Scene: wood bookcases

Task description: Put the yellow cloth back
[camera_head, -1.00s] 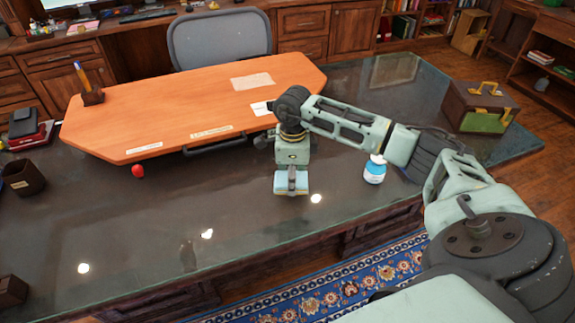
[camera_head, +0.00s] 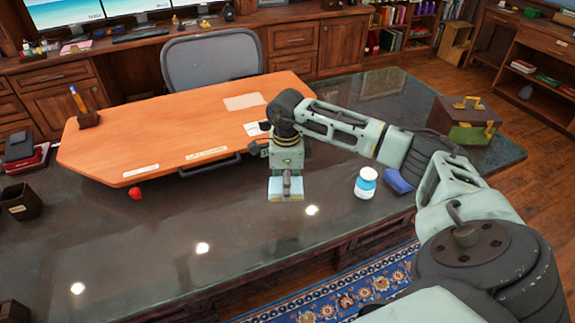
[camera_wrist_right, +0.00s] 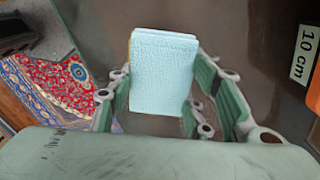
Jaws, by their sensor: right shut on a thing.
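My right gripper (camera_head: 286,185) hangs over the dark glass desk, just in front of the orange board. It is shut on a light blue folded cloth or sponge (camera_wrist_right: 163,75), which has a thin yellowish edge on its left side in the right wrist view. This held piece also shows in the head view (camera_head: 275,190). I see no plainly yellow cloth in these frames. My left gripper is not in view.
The orange board (camera_head: 170,135) lies on the desk (camera_head: 200,220). A white and blue bottle (camera_head: 365,185) and a dark blue block (camera_head: 399,181) stand right of the gripper. A red ball (camera_head: 136,193) lies left. A brown-green case (camera_head: 466,125) sits far right. The front desk area is mostly clear.

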